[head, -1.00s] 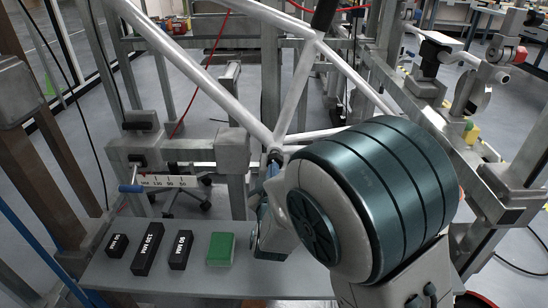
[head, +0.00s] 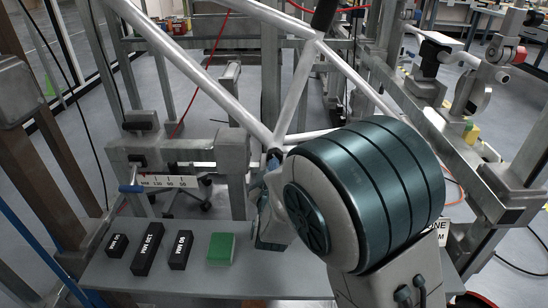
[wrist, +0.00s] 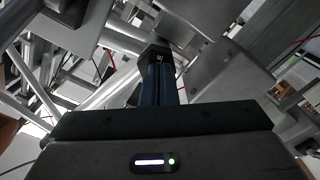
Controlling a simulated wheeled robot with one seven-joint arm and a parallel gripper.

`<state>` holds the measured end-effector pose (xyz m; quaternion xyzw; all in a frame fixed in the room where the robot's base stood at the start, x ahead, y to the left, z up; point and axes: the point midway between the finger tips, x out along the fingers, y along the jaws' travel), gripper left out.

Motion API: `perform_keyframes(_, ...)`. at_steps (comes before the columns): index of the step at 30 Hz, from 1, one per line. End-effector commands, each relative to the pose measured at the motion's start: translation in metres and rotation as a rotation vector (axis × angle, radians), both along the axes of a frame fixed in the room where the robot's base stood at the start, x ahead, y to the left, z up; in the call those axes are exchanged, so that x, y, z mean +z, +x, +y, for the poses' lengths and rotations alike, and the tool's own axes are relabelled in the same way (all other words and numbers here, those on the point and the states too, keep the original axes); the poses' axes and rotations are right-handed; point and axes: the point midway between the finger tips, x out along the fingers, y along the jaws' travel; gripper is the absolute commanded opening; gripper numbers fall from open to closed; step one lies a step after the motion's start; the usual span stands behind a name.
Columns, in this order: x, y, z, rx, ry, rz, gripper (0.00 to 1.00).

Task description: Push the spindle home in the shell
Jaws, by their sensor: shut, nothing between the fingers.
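The bike frame's bottom junction, where the shell appears to be (head: 275,152), shows just left of my arm's large joint in the head view. A small dark round end shows there. I cannot tell whether it is the spindle or part of my gripper, nor how deep anything sits in the shell. My gripper (wrist: 158,58) is shut and empty in the wrist view, its dark fingers reaching up to a black tip close to the grey frame parts. In the head view my arm hides most of it.
A grey shelf (head: 165,278) carries black blocks marked 120 MM (head: 148,248) and 90 MM (head: 181,250), another black block (head: 117,246) and a green block (head: 221,248). Metal posts and pale frame tubes (head: 225,95) crowd the space around my arm.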

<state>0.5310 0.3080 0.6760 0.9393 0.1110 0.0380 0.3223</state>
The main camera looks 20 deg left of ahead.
Motion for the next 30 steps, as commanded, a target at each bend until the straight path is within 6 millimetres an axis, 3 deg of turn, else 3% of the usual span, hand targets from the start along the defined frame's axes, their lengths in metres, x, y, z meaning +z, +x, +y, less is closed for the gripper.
perform_keyframes(7, 0.001, -0.004, 0.0, 0.001, 0.001, -0.001, 0.0)
perform_keyframes(30, 0.001, -0.058, -0.013, 0.001, 0.0, -0.002, 0.0)
